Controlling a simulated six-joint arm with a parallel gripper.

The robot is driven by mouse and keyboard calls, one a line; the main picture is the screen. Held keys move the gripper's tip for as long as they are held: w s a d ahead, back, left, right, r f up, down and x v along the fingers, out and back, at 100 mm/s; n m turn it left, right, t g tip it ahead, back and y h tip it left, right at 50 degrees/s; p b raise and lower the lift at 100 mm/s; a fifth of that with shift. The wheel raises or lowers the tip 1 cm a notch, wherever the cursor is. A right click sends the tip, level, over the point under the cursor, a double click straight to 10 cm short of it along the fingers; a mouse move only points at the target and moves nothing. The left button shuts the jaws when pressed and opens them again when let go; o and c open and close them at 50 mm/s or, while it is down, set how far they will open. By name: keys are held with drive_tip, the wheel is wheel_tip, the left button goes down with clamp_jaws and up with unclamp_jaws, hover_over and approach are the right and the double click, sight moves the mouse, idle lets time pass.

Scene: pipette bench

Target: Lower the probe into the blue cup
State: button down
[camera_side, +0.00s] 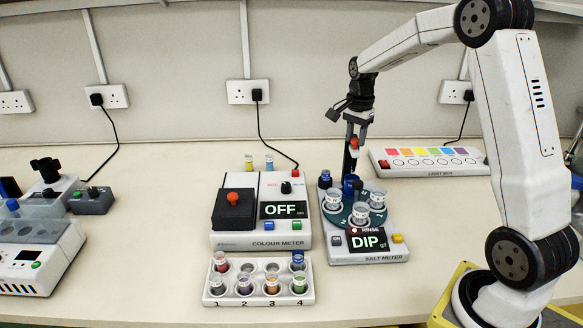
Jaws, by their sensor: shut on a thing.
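My gripper (356,128) points down above the salt meter (368,257) and is shut on the probe (348,160), a dark upright stick. A small red part shows at the jaws. The probe's lower end is above or behind a blue cup (348,182) at the back of the round holder; I cannot tell whether its tip is inside the cup. Clear cups with pale rims stand in front on the same holder, one at left (333,199), one at right (377,198) and one at front (361,212). The meter's display reads DIP.
A dark blue-capped bottle (325,179) stands at the holder's back left. The colour meter (262,241), reading OFF, is close on the left. A rack of coloured vials (258,298) is in front. A light box (428,172) lies behind right.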

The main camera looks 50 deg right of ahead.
sight(355, 148)
drive_tip(key=shift+f, duration=2.9)
drive_tip(key=shift+c, duration=1.8)
unclamp_jaws()
drive_tip(key=shift+r, duration=0.1)
drive_tip(key=shift+w+r, duration=0.1)
drive_tip(key=shift+r, duration=0.65)
drive_tip(key=shift+s+r, duration=0.2)
drive_tip(key=shift+r, duration=2.85)
